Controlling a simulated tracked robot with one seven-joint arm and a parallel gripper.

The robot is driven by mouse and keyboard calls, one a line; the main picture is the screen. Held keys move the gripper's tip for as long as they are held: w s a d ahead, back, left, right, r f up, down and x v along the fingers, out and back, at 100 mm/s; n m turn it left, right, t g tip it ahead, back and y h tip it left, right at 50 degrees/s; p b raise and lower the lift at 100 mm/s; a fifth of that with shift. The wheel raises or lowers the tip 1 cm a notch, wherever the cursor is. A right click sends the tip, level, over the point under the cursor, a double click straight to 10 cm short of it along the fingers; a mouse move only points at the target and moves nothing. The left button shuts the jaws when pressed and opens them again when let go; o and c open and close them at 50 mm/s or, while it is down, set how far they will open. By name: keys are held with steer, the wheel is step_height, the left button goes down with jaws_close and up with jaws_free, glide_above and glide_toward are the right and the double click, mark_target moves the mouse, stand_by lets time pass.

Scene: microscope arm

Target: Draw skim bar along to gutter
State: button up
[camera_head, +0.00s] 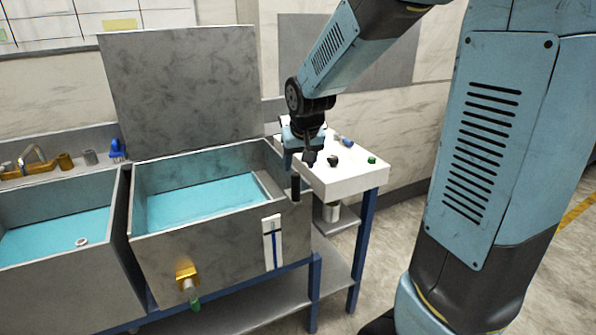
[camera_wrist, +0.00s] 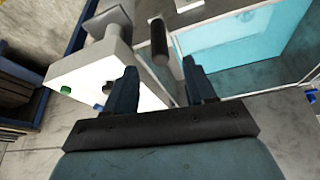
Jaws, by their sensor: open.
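A tank (camera_head: 220,248) of turquoise liquid stands with its lid raised. A pale strip (camera_head: 268,186) lies along the inside of its right end; I cannot tell whether it is the skim bar or the gutter. A dark upright cylinder, like a handle (camera_head: 296,188), stands at the tank's right end. It also shows in the wrist view (camera_wrist: 159,42), beyond the gap between my fingers. My gripper (camera_head: 301,160) is open and empty, pointing down just above the handle. In the wrist view, its two fingers (camera_wrist: 160,72) are spread and apart from the handle.
A white-topped side table (camera_head: 350,178) with small dark and green items stands close on the right of the tank. A second tank (camera_head: 50,240) with a small ring in it adjoins on the left. The raised lid (camera_head: 185,90) stands behind. A brass valve (camera_head: 187,275) juts from the front.

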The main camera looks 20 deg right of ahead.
steer(key=shift+v, duration=0.95)
steer(key=shift+s, duration=0.1)
steer(key=s+d+r, duration=0.1)
steer(key=s+r, duration=0.2)
steer(key=s, duration=0.4)
steer(key=s+d+r, duration=0.2)
steer(key=s+r, duration=0.1)
steer(key=s, duration=0.5)
steer(key=s+d+r+t, duration=0.1)
steer(key=s+r, duration=0.1)
steer(key=s, duration=0.5)
steer(key=shift+s+d+r, duration=0.25)
steer(key=shift+r, duration=0.15)
